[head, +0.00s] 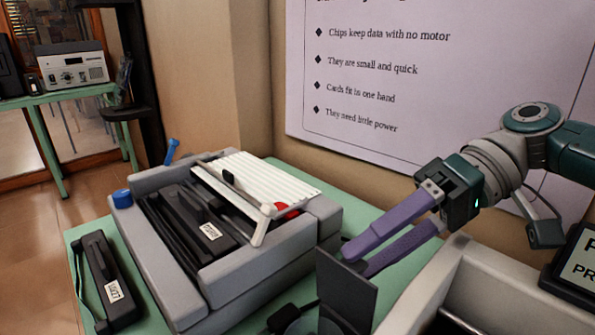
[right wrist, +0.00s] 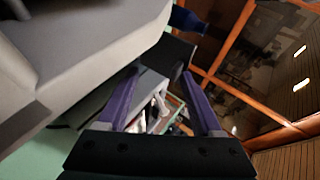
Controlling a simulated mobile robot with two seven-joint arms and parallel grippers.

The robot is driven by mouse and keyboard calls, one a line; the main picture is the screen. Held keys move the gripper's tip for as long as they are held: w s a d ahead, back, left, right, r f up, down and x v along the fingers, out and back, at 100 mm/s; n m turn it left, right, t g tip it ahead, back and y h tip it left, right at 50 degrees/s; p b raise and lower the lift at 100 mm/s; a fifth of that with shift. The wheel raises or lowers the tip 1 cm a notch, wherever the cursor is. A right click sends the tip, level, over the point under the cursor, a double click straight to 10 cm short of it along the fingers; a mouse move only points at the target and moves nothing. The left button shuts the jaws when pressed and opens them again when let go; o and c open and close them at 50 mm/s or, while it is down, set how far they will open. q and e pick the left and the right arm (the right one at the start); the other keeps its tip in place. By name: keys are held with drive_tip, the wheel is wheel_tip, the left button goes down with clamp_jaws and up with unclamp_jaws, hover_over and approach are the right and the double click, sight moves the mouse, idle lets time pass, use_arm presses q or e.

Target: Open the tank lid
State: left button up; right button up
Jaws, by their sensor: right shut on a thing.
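A dark flat square panel (head: 347,292), which looks like the tank lid, stands steeply tilted at the bottom of the head view. A clear rounded rim (head: 300,325), perhaps the tank, shows below it and is mostly cut off by the frame edge. My right gripper (head: 360,260) reaches in from the right, its purple fingertips at the panel's upper edge and closed on it. In the right wrist view its two purple fingers (right wrist: 160,95) show with a gap between them; what lies in the gap is hard to make out. My left gripper is not in view.
A large grey device (head: 255,285) with a white ribbed top stands on the green table (head: 350,218) left of the gripper. A black labelled unit (head: 105,280) lies at the left. A pale box (head: 455,270) and a dark sign (head: 578,265) are close on the right.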

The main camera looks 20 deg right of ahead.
drive_tip(key=shift+s+d+f, duration=0.1)
drive_tip(key=shift+f, duration=0.25)
wheel_tip(320, 180, up, 21)
drive_tip(key=p, duration=0.3)
drive_tip(key=shift+f+p, duration=0.15)
drive_tip(key=shift+p, duration=0.15)
